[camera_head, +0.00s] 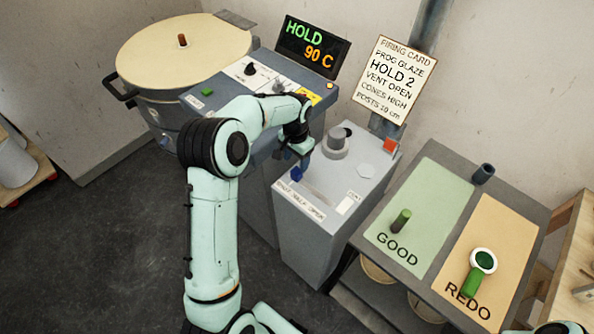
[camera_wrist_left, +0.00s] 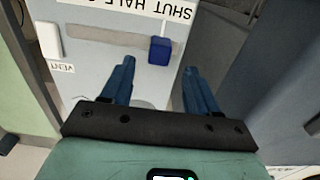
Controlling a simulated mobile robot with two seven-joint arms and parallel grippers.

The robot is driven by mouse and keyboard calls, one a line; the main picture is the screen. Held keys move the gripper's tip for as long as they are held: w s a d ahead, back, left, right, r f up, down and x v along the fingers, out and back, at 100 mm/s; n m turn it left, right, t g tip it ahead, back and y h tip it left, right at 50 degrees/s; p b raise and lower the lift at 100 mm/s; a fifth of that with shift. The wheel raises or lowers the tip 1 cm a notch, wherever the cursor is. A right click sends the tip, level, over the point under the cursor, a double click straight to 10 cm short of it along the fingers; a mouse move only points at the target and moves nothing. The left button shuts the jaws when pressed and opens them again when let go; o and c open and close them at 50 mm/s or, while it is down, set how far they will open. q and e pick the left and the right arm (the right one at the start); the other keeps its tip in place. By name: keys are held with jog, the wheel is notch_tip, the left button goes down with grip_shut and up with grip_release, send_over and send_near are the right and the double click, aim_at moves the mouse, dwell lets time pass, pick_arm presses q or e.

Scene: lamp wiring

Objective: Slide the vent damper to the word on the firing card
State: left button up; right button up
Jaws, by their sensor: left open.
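The firing card (camera_head: 397,75) at the back reads "VENT OPEN". The vent damper's blue knob (camera_head: 296,173) sits in a slot on the grey box top (camera_head: 350,147). A label strip (camera_head: 300,199) lies along the slot; in the left wrist view its words "SHUT" and "HALF" show upside down. There the blue knob (camera_wrist_left: 159,50) is beside "SHUT", near the right end of the slot (camera_wrist_left: 100,37). My left gripper (camera_wrist_left: 158,68) is open, with the knob just beyond and between its fingertips, apparently untouched.
A round kiln (camera_head: 180,50) and its control panel with a "HOLD 90 C" display (camera_head: 313,47) stand at left. A grey knob (camera_head: 336,142) rises from the box behind the slot. A table with green "GOOD" (camera_head: 425,205) and orange "REDO" (camera_head: 505,240) areas stands at right.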

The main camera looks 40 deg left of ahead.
aim_at(297, 171)
pick_arm(q)
notch_tip(297, 171, down, 7)
jog(key=shift+w+f, duration=0.1)
jog(key=shift+w, duration=0.05)
pick_arm(e)
jog(key=shift+w, duration=0.1)
